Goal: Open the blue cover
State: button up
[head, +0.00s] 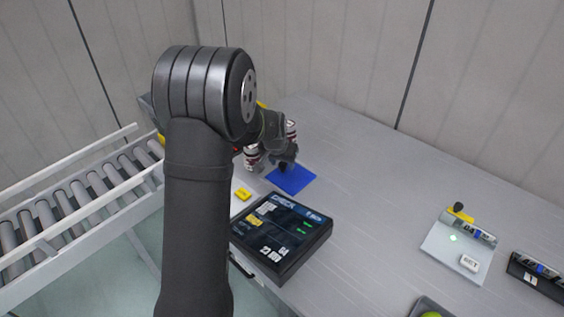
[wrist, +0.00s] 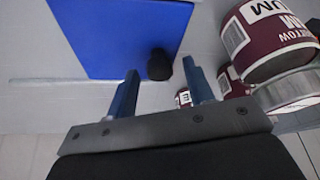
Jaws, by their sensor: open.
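The blue cover (head: 296,181) lies flat on the grey table, just beyond the black panel in the head view. In the wrist view the blue cover (wrist: 125,35) fills the upper left, and a black knob (wrist: 160,62) sits at its lower right corner. My gripper (wrist: 161,76) is open and empty, with its two fingers apart on either side of the knob in the picture. I cannot tell how far the fingertips are above it. In the head view my gripper (head: 284,161) is over the cover's far left edge, and my arm hides part of the area.
Dark red and white cans (wrist: 275,42) stand close to the right finger in the wrist view. A black panel (head: 322,232), a yellow piece (head: 243,194) and a roller conveyor (head: 85,190) are nearby. A light plate (head: 445,258) lies right; the table between is clear.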

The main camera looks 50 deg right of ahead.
jog(key=shift+c, duration=0.5)
grip_shut()
jog(key=s, duration=1.1)
jog(key=shift+s, duration=0.15)
jog(key=shift+o, duration=0.5)
grip_release()
jog(key=shift+r, duration=0.15)
jog(key=v, duration=1.7)
jog(key=shift+a, duration=0.15)
